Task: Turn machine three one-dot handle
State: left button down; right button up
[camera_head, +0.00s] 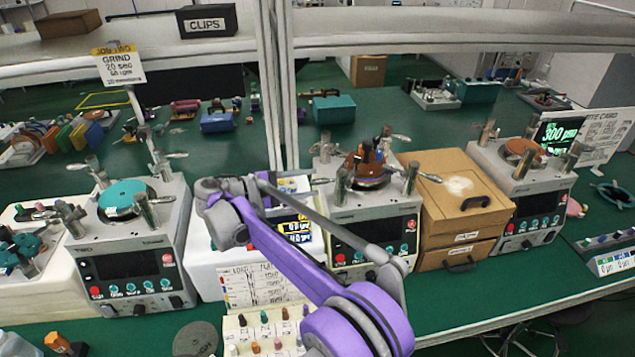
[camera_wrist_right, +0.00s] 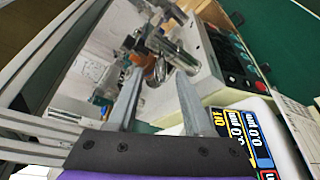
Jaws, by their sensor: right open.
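The middle machine (camera_head: 375,225) stands right of my purple right arm in the head view. It has a round plate with a brown thing on top and several silver posts with lever handles. Its number label is not readable, and I see no dot marks. My right gripper (camera_wrist_right: 160,72) is open in the wrist view. Its fingertips point at a silver handle (camera_wrist_right: 159,68), which appears between or just beyond them; contact cannot be told. The machine's control panel (camera_wrist_right: 228,55) is to the right there. My left gripper is not in view.
A machine labelled TWO (camera_head: 128,250) stands left, with a teal plate. Cardboard-coloured drawers (camera_head: 463,200) stand right of the middle machine, then another machine (camera_head: 525,195). A small display (camera_wrist_right: 240,135) sits close beside my right gripper. A shelf (camera_head: 450,30) crosses behind.

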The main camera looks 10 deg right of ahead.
jog(key=v, duration=0.7)
jog(key=shift+r, duration=0.1)
jog(key=s+d+f+m+g+y, duration=0.1)
jog(key=s+d+f+y, duration=0.2)
jog(key=s+d, duration=0.35)
jog(key=s+d+f+m+g+y, duration=0.15)
jog(key=s+d+y, duration=0.25)
jog(key=d, duration=0.6)
jog(key=s+d+f+m+t+y, duration=0.1)
jog(key=s+f+m+y, duration=0.2)
jog(key=s+f, duration=0.3)
jog(key=s+f+m+t+y, duration=0.1)
jog(key=s+f+m+y, duration=0.3)
jog(key=s, duration=1)
notch_tip(320, 180, down, 4)
jog(key=shift+s+d+r+m+t+y, duration=0.3)
jog(key=shift+d+m+t, duration=0.1)
jog(key=shift+m, duration=0.15)
